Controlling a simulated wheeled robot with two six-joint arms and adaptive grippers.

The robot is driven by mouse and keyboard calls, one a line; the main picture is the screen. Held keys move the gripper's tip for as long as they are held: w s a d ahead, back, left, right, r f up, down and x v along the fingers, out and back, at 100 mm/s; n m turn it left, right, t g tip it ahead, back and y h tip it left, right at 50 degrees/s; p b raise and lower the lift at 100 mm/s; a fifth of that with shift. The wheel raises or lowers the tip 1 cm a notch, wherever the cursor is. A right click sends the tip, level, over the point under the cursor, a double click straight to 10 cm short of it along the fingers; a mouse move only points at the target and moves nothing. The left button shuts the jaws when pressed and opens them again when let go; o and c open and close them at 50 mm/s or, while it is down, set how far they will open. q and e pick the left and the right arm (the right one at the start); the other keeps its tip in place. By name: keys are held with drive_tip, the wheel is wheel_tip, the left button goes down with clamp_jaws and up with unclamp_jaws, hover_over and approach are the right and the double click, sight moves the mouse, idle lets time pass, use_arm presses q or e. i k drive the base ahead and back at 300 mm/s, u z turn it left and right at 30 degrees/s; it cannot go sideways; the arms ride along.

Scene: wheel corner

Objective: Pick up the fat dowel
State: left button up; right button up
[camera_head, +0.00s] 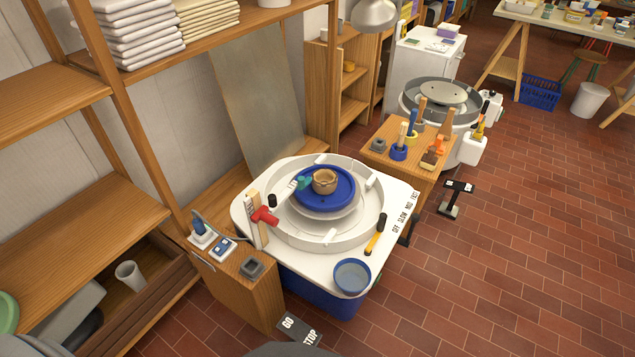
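I cannot single out the fat dowel with certainty. Several upright tools stand on a wooden cabinet top (376,155) right of the near pottery wheel. Among them are a light wooden stick (402,133) in a blue holder (398,153), and a thick brown wooden piece (447,122) at the back right. Another short wooden piece (422,104) stands at the back. These are small in the view, so their exact shapes are unclear. Neither of my grippers is in view.
The near wheel's white splash pan (283,231) holds a blue bat (341,195) with a clay bowl (326,181). A blue-rimmed bowl (352,276) and yellow-and-black tool (376,236) lie on its table. Shelves (40,85) line the left.

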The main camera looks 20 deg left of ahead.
sight(403, 128)
drive_tip(key=k, duration=1.3)
drive_tip(key=z, duration=0.7)
drive_tip(key=i, duration=0.65)
drive_tip(key=z, duration=0.9)
drive_tip(key=i, duration=1.25)
drive_tip(key=u, duration=1.05)
drive_tip(key=i, duration=0.65)
drive_tip(key=u, duration=0.65)
